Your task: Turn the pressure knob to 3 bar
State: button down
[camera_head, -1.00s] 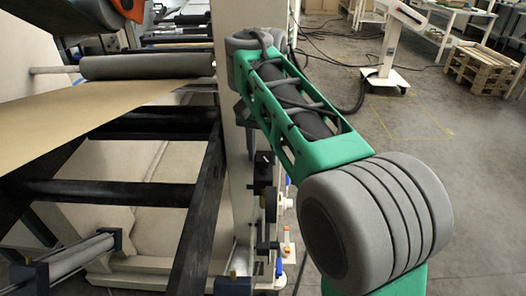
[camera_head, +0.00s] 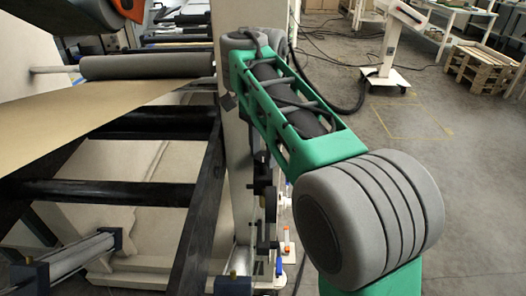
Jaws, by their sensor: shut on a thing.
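My arm reaches in from the lower right, and its wrist end (camera_head: 250,42) is beside the pale upright post of the machine. The jaws of my gripper are not visible; the wrist and the green forearm cover that area. A small dark part (camera_head: 229,102) shows just below the wrist, against the post, and I cannot tell what it is. The pressure knob cannot be made out, nor can any gauge or scale reading. A column of dark fittings (camera_head: 265,200) runs down the post's right side, partly behind my forearm.
A brown kraft web (camera_head: 90,115) runs under a grey roller (camera_head: 148,66) at left. Black frame bars (camera_head: 130,195) stand below it. A white wheeled stand (camera_head: 386,75) and wooden pallets (camera_head: 478,70) are at the back right. The floor between is open.

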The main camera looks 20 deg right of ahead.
aim_at(263, 156)
jog(key=c, duration=0.9)
grip_release()
jog(key=shift+o, duration=0.2)
jog(key=shift+r, duration=0.1)
notch_tip(263, 156, up, 8)
jog(key=p, duration=0.7)
jog(key=shift+f, duration=0.2)
